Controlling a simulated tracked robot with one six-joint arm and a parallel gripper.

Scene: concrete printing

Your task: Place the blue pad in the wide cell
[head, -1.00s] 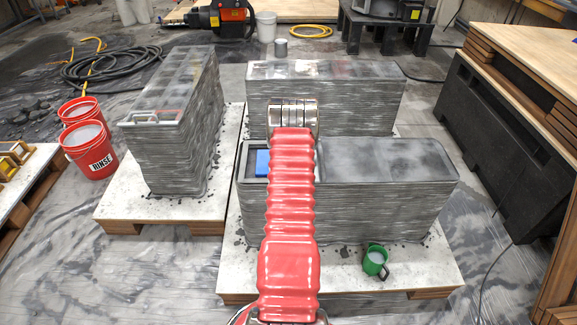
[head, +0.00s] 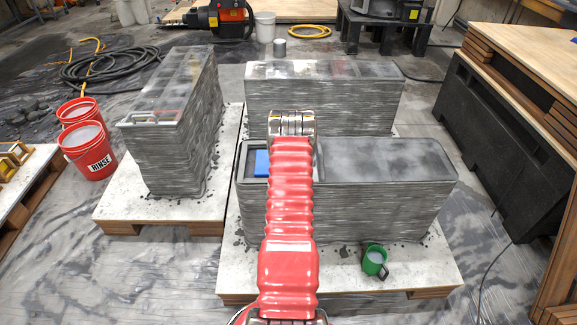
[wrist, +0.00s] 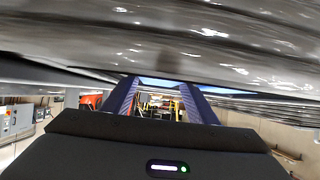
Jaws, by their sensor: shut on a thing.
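The blue pad (head: 262,163) shows left of my red arm in the head view, at the left opening of the near concrete block (head: 350,205). My arm covers part of the pad and opening. I cannot tell how deep the pad sits. In the wrist view my gripper (wrist: 160,86) has its two dark fingers shut on the pad, of which a thin blue strip (wrist: 158,81) shows. Rough layered concrete fills the top of that view, close to the fingers. My gripper is hidden in the head view. The block's right part has a broad, mottled grey top.
A long concrete block (head: 325,100) stands behind, and another (head: 175,130) at left with several cells. Red buckets (head: 90,150) stand at far left.

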